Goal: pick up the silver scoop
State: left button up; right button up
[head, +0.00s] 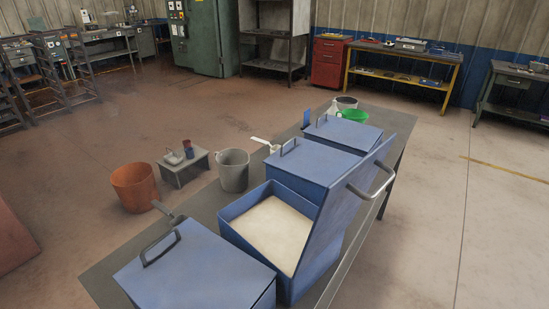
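A light, silvery handle-like piece (262,142) sticks out to the left behind the far closed blue box; it may be part of a scoop, but the rest is hidden or too small to tell. A second, darker grey handle-like piece (167,212) lies by the table's left edge behind the near closed blue box; its other end is unclear. I cannot tell for certain which is the silver scoop. Neither of my grippers shows in the head view.
On the long grey table (105,275) an open blue box (240,210) holds pale powder (273,230), its lid raised on the right. Closed blue boxes (200,265) (345,134) stand either side. A grey bucket (233,170), orange bucket (134,187) and small stand (188,172) are left.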

aim_at(177, 221)
jog(key=i+j+z, duration=0.3)
jog(key=j+z, duration=0.15)
jog(key=j, duration=0.25)
jog(key=i+j+z, duration=0.15)
jog(key=j+z, duration=0.35)
jog(key=j, duration=0.25)
jog(key=j+z, duration=0.45)
jog(key=j, duration=0.35)
jog(key=j+z, duration=0.5)
jog(key=j, duration=0.3)
jog(key=k, duration=0.05)
